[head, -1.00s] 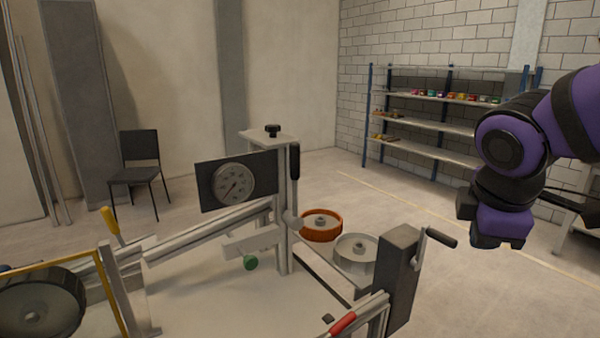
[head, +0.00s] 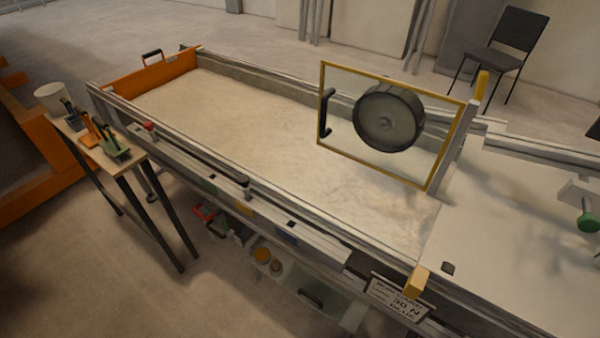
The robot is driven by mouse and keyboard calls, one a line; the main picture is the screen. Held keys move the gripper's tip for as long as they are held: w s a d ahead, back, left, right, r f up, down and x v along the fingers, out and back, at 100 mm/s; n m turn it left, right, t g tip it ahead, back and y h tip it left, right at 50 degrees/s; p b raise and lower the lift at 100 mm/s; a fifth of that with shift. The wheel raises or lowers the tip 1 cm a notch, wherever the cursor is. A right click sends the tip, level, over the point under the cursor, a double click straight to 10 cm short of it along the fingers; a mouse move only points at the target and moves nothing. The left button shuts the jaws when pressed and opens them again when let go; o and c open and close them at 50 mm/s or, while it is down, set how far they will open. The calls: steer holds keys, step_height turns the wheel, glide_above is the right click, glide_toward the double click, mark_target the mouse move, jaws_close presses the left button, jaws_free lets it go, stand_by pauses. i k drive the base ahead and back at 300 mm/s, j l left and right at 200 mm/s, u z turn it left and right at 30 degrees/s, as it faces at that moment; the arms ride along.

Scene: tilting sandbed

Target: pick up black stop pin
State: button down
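A small upright pin with a dark top (head: 245,186) stands on the near rail of the sandbed (head: 240,203), about midway along it; it looks like the black stop pin. A similar pin with a red top (head: 150,129) stands farther left on the same rail. My gripper is not in view.
A yellow-framed clear panel with a dark wheel (head: 388,118) stands across the bed. A narrow side table (head: 140,163) with tools and a pot (head: 50,97) is at left. Below the rail is a shelf with loose items (head: 290,275). The floor at lower left is clear.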

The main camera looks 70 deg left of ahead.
mark_target(244, 180)
steer(key=u, duration=2.6)
